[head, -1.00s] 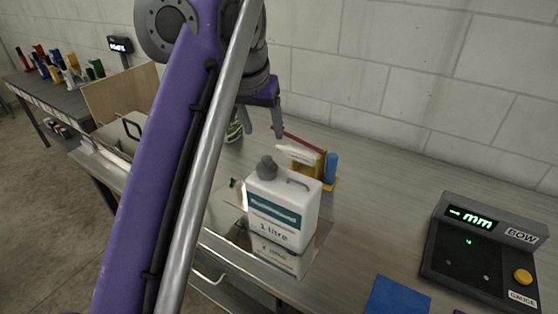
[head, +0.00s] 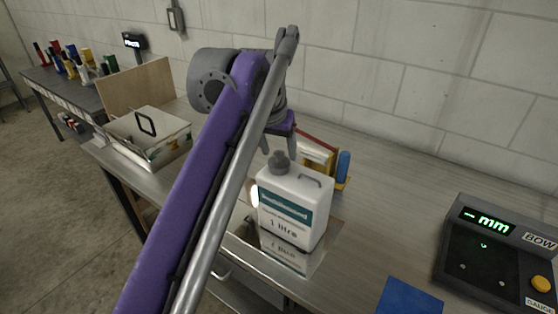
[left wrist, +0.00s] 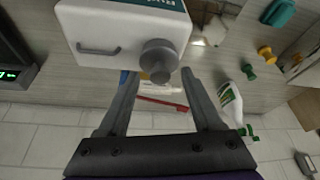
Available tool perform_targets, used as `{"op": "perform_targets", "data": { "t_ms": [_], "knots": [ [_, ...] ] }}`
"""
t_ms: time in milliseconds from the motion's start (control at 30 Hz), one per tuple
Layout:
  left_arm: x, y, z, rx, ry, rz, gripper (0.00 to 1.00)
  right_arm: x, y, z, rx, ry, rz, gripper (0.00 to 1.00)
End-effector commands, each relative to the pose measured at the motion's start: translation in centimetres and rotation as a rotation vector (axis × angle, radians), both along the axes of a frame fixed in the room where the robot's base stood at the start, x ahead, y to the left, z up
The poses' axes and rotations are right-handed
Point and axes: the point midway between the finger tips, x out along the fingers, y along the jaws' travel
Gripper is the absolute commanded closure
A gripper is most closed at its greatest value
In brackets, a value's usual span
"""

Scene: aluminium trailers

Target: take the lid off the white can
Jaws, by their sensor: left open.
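The white can (head: 293,210) has a teal label reading "1 litre" and stands upright on a shiny plate (head: 318,262) on the bench. Its grey lid (head: 280,163) is on the neck at the can's left top, beside a small grey handle. My left gripper (head: 279,143) is open, pointing down at the lid. In the left wrist view the can (left wrist: 120,28) is at the top, and the lid (left wrist: 159,58) lies near the gap between the open fingertips (left wrist: 161,76). I cannot tell if the fingers touch the lid. My right gripper is out of view.
A blue cylinder (head: 343,167) and a yellow holder stand close behind the can. A gauge with a green "mm" display (head: 487,220) and a blue mat (head: 409,299) are to the right. A metal box (head: 150,140) is at left. Open bench lies behind right.

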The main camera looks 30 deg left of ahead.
Motion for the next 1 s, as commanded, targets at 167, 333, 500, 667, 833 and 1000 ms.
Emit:
{"op": "perform_targets", "data": {
  "t_ms": [167, 333, 500, 667, 833, 1000],
  "knots": [
    [0.0, 0.0, 0.0, 0.0, 0.0, 0.0, 0.57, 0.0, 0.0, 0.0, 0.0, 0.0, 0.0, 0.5],
    [0.0, 0.0, 0.0, 0.0, 0.0, 0.0, 0.88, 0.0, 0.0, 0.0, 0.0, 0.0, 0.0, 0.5],
    [0.0, 0.0, 0.0, 0.0, 0.0, 0.0, 1.0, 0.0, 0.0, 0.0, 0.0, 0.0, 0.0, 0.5],
    [0.0, 0.0, 0.0, 0.0, 0.0, 0.0, 1.0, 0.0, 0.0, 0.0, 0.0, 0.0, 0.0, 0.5],
    [0.0, 0.0, 0.4, 0.0, 0.0, 0.0, 1.0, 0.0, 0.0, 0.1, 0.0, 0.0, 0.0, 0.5],
    [0.0, 0.0, 2.2, 0.0, 0.0, 0.0, 1.0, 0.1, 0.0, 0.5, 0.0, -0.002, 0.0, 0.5]
  ]
}}
